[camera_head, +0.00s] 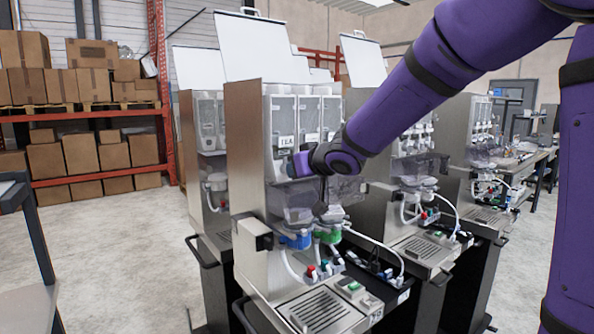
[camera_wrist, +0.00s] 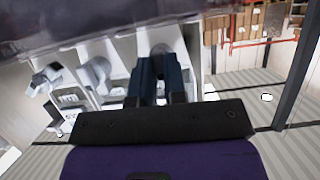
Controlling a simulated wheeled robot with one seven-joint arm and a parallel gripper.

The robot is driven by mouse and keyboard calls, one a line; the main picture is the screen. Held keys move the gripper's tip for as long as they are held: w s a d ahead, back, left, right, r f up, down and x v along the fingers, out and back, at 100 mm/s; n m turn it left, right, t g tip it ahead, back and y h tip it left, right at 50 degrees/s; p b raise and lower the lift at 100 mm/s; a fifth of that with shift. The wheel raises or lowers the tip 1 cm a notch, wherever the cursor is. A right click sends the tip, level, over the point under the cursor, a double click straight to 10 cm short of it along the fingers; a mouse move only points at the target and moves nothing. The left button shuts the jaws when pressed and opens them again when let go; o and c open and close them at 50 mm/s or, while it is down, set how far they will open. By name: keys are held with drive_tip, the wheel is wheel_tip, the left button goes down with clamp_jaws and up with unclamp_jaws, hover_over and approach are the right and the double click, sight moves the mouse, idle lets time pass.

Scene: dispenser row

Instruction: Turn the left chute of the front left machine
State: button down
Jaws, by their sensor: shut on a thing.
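The front left machine (camera_head: 247,165) is a steel dispenser with clear canisters, one labelled TEA, and a raised white lid. My gripper (camera_head: 297,165) is at its front, just below the canisters; its fingertips are hard to make out there. In the wrist view the dark fingers of my gripper (camera_wrist: 162,75) are closed around the left chute (camera_wrist: 160,49), a pale spout nearest the shelf side. The fingers hide most of this chute. A middle chute (camera_wrist: 95,74) and another chute (camera_wrist: 44,78) stand beside it, free of the gripper.
Below hang clear bowls (camera_head: 293,207), blue and green fittings, white hoses and a drip tray (camera_head: 318,312). Similar machines stand close behind and to the right (camera_head: 425,235). Shelves with boxes (camera_head: 85,150) are at the left, with open floor before them.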

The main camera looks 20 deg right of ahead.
idle(0.5)
drive_tip(key=c, duration=1.2)
unclamp_jaws()
drive_tip(key=shift+o, duration=0.2)
drive_tip(key=v, duration=1)
drive_tip(key=shift+s+r, duration=0.15)
drive_tip(key=shift+s, duration=0.25)
